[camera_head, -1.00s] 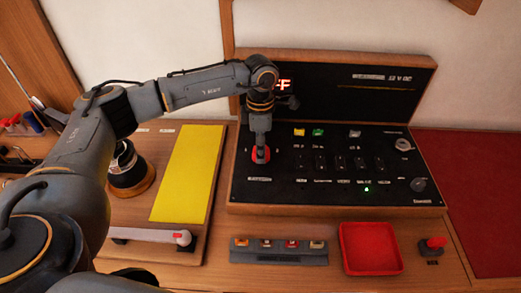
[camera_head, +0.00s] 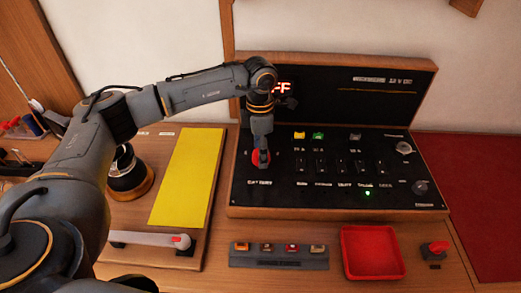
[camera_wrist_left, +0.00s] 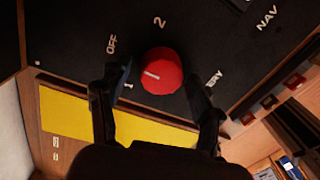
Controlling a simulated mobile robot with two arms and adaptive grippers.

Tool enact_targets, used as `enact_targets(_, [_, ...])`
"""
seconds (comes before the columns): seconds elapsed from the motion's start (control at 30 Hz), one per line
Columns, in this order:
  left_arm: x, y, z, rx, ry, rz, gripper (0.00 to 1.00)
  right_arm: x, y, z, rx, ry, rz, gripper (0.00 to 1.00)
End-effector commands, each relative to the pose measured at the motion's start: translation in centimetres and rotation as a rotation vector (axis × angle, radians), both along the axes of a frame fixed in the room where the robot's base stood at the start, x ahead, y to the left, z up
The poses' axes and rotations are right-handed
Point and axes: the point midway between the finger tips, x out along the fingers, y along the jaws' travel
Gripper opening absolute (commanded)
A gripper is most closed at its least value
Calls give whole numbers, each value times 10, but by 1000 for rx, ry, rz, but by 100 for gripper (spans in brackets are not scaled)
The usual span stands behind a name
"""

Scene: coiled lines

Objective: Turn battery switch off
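The battery switch is a round red knob (camera_wrist_left: 162,71) on the black panel (camera_head: 340,190). In the head view the red knob (camera_head: 254,159) is partly covered by my left gripper (camera_head: 261,163). In the left wrist view OFF, 1 and 2 are printed around the knob. Its white mark is on the left side, toward the gap between OFF and 1, nearer 1. My left gripper (camera_wrist_left: 158,85) is open, its fingers on either side of the knob's near edge, with gaps visible. Contact cannot be told. My right gripper is out of view.
A red display (camera_head: 283,88), partly hidden by my arm, shows "FF". A row of black switches (camera_head: 340,166) and a lit green light sit right of the knob. A yellow mat (camera_head: 188,180), a red tray (camera_head: 372,252) and a fuse strip (camera_head: 278,256) lie nearby.

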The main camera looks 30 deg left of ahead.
Motion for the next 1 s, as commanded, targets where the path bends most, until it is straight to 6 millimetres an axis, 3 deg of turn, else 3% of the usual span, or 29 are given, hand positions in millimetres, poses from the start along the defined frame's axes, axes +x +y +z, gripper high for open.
enact_targets(0.37, [0,0,5,-1,1,-1,68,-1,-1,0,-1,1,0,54])
enact_targets(0.8, [5,3,90,0,-3,-1,68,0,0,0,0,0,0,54])
enact_targets(1.0, [5,4,114,-1,1,-1,68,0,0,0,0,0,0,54])
